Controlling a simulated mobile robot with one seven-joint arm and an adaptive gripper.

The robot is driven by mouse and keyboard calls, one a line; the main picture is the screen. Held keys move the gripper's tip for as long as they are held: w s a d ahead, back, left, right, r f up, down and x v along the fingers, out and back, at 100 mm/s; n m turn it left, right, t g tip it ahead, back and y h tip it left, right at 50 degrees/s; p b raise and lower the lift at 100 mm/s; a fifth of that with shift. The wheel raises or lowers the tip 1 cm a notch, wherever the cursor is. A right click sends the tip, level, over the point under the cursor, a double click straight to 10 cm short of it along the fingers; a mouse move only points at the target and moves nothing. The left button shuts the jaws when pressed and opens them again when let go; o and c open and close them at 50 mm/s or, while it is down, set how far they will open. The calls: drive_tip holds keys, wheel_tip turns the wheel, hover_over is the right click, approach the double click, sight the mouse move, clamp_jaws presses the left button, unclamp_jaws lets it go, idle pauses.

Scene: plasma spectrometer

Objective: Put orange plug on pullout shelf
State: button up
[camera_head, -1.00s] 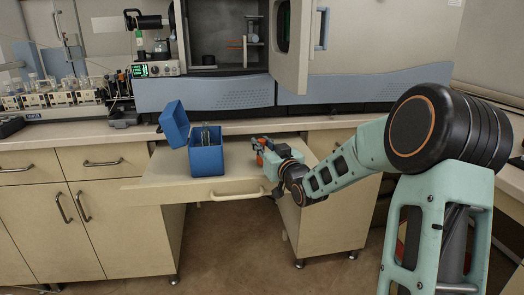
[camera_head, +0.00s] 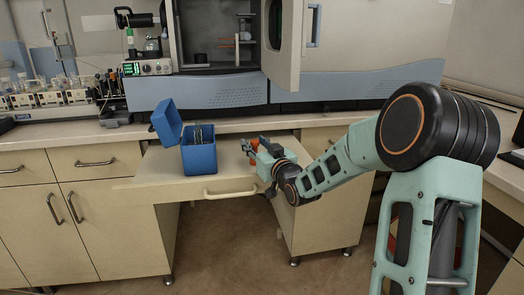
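The pullout shelf (camera_head: 150,180) is drawn out below the counter, with a pale handle on its front edge. My gripper (camera_head: 248,150) is low over the right part of the shelf, to the right of the blue box, pointing left. A small orange-red patch (camera_head: 253,143) shows at its fingers. It may be the orange plug, but it is too small to tell whether it is held or touches the shelf. The finger gap is not clear.
An open blue box (camera_head: 199,160) with its lid tilted up stands on the shelf, holding thin upright items. The spectrometer (camera_head: 205,92) stands on the counter behind, its door (camera_head: 287,45) open. Bare shelf lies left of the box.

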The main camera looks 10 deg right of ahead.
drive_tip(key=p+v, duration=0.2)
drive_tip(key=v, duration=1)
